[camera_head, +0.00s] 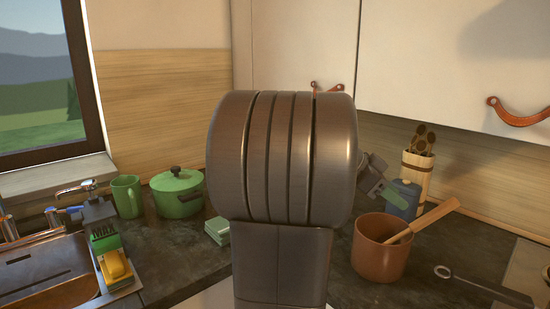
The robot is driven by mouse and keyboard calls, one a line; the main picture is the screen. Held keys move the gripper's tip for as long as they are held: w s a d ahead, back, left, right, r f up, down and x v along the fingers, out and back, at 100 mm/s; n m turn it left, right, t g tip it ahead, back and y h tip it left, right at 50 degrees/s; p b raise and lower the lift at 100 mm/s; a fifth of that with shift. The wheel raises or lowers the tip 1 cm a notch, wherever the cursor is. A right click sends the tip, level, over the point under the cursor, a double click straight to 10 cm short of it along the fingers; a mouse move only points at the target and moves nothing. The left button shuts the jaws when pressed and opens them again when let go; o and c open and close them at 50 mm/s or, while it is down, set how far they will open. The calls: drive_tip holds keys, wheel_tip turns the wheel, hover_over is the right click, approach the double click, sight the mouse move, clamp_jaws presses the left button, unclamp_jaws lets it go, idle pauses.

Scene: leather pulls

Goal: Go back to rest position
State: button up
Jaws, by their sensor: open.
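My own large dark arm link fills the middle of the view and hides much of the counter behind it. My gripper (381,186) shows only in part, as a small grey blocky shape sticking out to the right of the link. It is open, and I see nothing held in it. It appears in front of a blue canister, above the brown pot (380,262). How far it is from them I cannot tell.
White upper cabinets with leather pulls (522,117) hang above. A green pot (178,195), a green mug (127,197) and a sink (45,275) are at left. At right stand a blue canister (402,201), a utensil holder (415,172) and a wooden-handled brown pot; a dark wrench-like tool (485,285) lies in front.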

drive_tip(key=a+r+p, duration=0.2)
drive_tip(key=a+r, duration=0.6)
drive_tip(key=r, duration=0.2)
drive_tip(key=w+a+f+b+x, duration=0.1)
drive_tip(key=x, duration=0.7)
drive_tip(key=a+f+b+x, duration=0.1)
drive_tip(key=f+x, duration=0.1)
drive_tip(key=x, duration=0.6)
wheel_tip(320, 180, up, 11)
drive_tip(key=p, duration=1.2)
drive_tip(key=shift+d+f, duration=0.2)
drive_tip(key=shift+s, duration=0.1)
